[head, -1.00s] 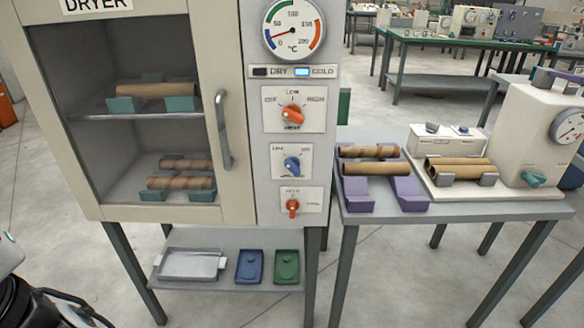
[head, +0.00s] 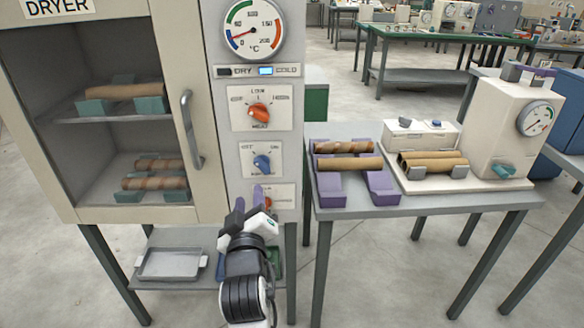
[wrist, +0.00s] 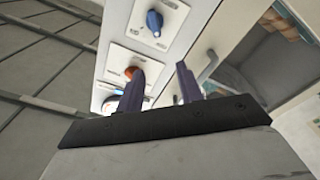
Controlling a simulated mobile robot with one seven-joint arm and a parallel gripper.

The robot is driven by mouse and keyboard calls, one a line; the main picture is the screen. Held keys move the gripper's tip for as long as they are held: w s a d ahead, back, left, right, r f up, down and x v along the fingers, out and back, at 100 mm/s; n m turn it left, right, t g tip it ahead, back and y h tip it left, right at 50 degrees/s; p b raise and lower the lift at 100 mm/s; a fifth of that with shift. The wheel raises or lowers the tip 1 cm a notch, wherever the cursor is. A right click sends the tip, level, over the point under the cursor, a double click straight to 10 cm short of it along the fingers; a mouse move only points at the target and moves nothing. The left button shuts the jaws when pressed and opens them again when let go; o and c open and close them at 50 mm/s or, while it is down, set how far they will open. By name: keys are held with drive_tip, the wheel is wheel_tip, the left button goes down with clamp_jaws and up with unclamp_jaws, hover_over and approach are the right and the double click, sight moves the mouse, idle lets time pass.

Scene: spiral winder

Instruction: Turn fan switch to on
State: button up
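The dryer's control panel (head: 228,184) carries a blue knob (head: 262,162) on a white plate, with a label on each side above it. The knob seems to lean toward the left label; its lettering is too small to read surely. In the wrist view, upside down, the blue knob (wrist: 154,22) is near the top, beyond the fingers. My gripper (head: 249,202) is open and empty, its purple fingers pointing up, below the blue knob in the head view. The fingers (wrist: 158,85) stand apart in the wrist view. No contact with the knob shows.
The door handle (head: 192,130) stands out to the left. A table (head: 430,203) with purple racks stands right.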

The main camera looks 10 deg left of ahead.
sight(260, 167)
drive_tip(key=shift+h, duration=0.4)
drive_tip(key=p+x, duration=0.1)
drive_tip(key=x, duration=0.3)
drive_tip(key=d+f+p+x, duration=0.1)
drive_tip(key=x, duration=0.4)
drive_tip(key=p+x, duration=0.1)
drive_tip(key=x, duration=0.3)
drive_tip(key=shift+w+d+f, duration=0.15)
drive_tip(key=shift+w+f, duration=0.2)
drive_tip(key=shift+w, duration=0.25)
clamp_jaws()
